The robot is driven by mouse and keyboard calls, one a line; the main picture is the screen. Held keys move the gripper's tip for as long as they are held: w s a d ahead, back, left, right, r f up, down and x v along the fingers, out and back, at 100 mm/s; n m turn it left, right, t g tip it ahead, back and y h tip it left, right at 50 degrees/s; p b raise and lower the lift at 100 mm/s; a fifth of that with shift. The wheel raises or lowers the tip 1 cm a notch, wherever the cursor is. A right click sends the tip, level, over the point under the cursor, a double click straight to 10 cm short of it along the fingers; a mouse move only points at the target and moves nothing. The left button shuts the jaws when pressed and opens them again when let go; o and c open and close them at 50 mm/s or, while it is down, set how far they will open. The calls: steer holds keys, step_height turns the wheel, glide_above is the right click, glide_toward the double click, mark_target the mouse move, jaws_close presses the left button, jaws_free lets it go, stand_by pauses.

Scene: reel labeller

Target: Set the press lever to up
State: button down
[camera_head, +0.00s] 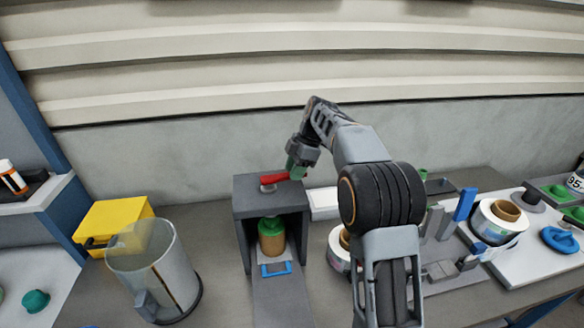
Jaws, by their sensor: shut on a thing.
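The press (243,204) is a dark grey box-shaped frame on the bench, left of the picture's middle. Its red lever (273,178) lies nearly level across the top, on a round light-grey pivot. My gripper (294,172), with green fingers, reaches down from the right and is shut on the lever's right end. The fingers hide that end of the lever. Inside the press, a brown cylinder with a green top (271,237) stands above a blue handle-like frame (276,269).
A clear cylindrical bin (155,270) and a yellow box (115,218) stand left of the press. My arm covers the area right of it. White reels (493,222), a blue upright block (465,204) and a blue ring-like part (560,240) sit at the right. A wall closes the back.

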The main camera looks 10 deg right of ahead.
steer(key=shift+w+n, duration=0.25)
steer(key=shift+n, duration=0.15)
stand_by(0.3)
steer(key=c, duration=0.8)
jaws_free()
steer(key=p+v, duration=0.1)
steer(key=v, duration=0.6)
steer(key=p+v, duration=0.1)
steer(key=v, duration=0.5)
steer(key=shift+w+r, duration=0.2)
steer(key=shift+r, duration=0.2)
